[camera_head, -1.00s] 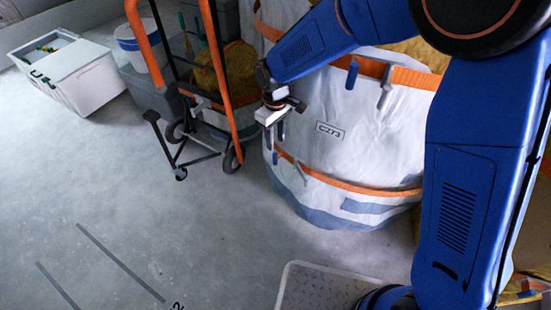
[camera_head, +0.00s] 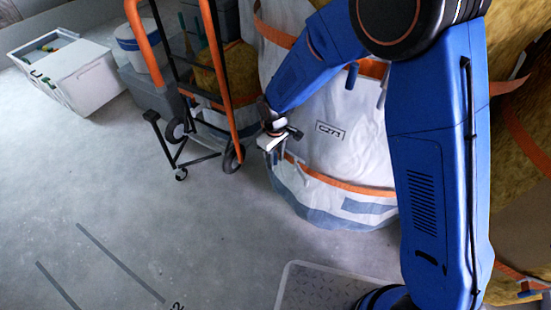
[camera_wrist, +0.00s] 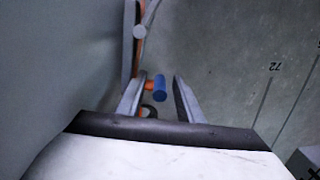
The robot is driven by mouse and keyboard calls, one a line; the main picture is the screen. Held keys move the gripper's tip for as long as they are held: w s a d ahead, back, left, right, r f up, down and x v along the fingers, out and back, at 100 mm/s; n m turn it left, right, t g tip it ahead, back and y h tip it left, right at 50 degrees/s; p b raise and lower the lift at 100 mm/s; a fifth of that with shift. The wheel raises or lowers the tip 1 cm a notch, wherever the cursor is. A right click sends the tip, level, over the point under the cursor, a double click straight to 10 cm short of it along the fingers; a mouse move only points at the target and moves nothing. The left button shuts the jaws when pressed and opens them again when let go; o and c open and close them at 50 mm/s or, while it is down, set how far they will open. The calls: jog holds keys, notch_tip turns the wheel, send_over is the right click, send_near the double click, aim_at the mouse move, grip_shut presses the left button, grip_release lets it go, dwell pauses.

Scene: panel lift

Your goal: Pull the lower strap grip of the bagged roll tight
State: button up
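The white bagged roll (camera_head: 338,158) stands at the middle of the head view, with a label on its front. Its orange lower strap (camera_head: 345,184) runs around it near the floor. My gripper (camera_head: 277,157) points down at the bag's left side, by the strap's left end. In the wrist view, the blue strap grip (camera_wrist: 160,88) with a bit of orange strap shows between the two fingers of my gripper (camera_wrist: 161,80). The fingers are apart, with gaps beside the grip. I cannot tell how deep the grip sits between them.
An upper orange strap with a blue grip (camera_head: 351,76) crosses the bag higher up. An orange and black hand truck (camera_head: 213,90) stands close left of my gripper. A white bin (camera_head: 76,73) is at far left. A ridged plate (camera_head: 320,287) lies in front. The left floor is clear.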

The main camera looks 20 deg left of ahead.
grip_shut()
jog(key=s+a, duration=0.5)
jog(key=s, duration=0.5)
jog(key=shift+a, duration=0.2)
grip_release()
notch_tip(320, 180, up, 18)
jog(key=shift+f, duration=0.25)
